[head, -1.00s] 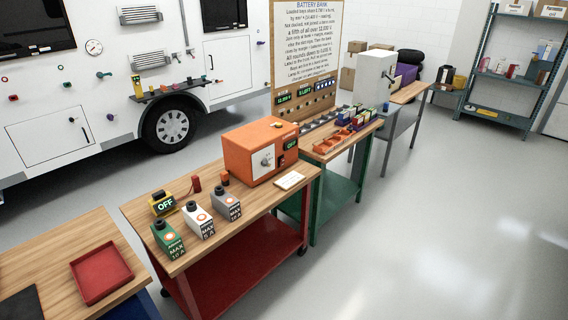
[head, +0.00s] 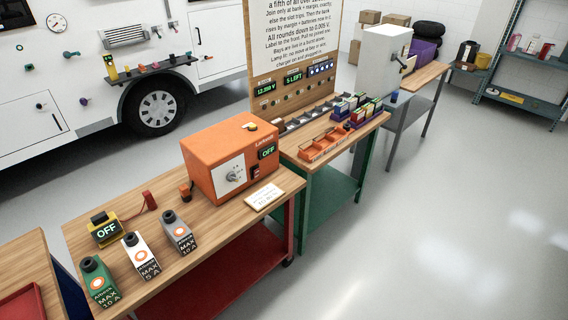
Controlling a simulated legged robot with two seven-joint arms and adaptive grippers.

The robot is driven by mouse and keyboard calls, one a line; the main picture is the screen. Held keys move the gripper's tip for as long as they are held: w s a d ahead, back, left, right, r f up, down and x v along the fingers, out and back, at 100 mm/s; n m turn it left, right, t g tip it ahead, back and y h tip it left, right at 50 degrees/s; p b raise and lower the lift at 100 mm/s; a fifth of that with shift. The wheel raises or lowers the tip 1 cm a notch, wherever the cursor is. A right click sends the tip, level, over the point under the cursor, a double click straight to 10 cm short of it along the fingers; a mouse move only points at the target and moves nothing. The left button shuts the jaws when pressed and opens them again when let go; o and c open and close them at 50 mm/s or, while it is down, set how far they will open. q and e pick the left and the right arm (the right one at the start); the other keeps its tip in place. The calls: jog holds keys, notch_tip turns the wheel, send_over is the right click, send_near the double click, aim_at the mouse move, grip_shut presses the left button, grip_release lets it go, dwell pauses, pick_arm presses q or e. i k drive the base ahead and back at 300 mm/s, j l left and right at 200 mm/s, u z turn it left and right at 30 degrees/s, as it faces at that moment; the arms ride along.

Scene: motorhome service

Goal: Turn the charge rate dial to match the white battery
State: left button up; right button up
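The orange charger box (head: 222,158) stands on the wooden bench top. Its white front panel holds the grey charge rate dial (head: 232,176), with small marks around it that are too small to read. A green display on the charger (head: 267,152) reads OFF. The white battery (head: 140,256) stands at the bench's near left and is labelled MAX 5 A. A green battery (head: 99,282) marked MAX 10 A stands left of it, and a grey battery (head: 179,232) right of it, its label seemingly MAX 10 A. Neither gripper shows.
A yellow meter (head: 105,229) reading OFF, red and orange small parts, and a card (head: 264,196) lie on the bench. A green bench (head: 331,190) with an orange tray stands beyond, under the BATTERY BANK board. Floor at right is clear.

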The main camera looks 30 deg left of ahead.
aim_at(231, 176)
jog(key=i+l+u, duration=0.1)
jog(key=i, duration=0.4)
jog(key=i+l+u, duration=0.15)
jog(key=i, duration=0.35)
jog(key=i+l+u, duration=0.1)
jog(key=i, duration=0.4)
